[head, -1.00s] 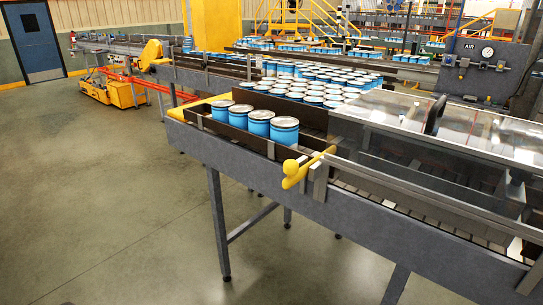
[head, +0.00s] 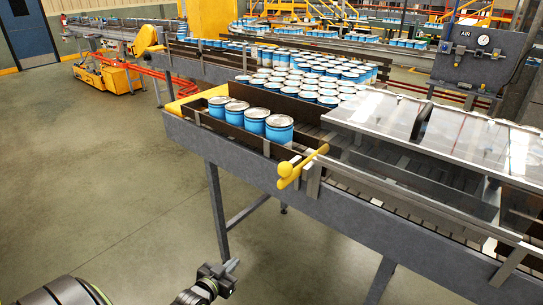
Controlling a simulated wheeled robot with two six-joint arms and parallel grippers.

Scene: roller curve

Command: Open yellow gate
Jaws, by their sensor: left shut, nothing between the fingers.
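The yellow gate handle (head: 302,168) is a bar with a round knob at its left end. It sits on the near side rail of the conveyor (head: 330,212), right of the front row of blue cans (head: 253,120). The bar slants up to the right, across the rail. My left gripper (head: 231,267) is at the bottom of the head view, below and left of the handle, in front of the conveyor. It is shut and empty, apart from the handle. My right gripper is not in view.
Many blue cans (head: 300,80) crowd the conveyor behind the front row. Clear covers (head: 420,125) stand over the lane at right. An air panel (head: 480,50) with a gauge is at the back right. The floor (head: 110,170) at left is clear.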

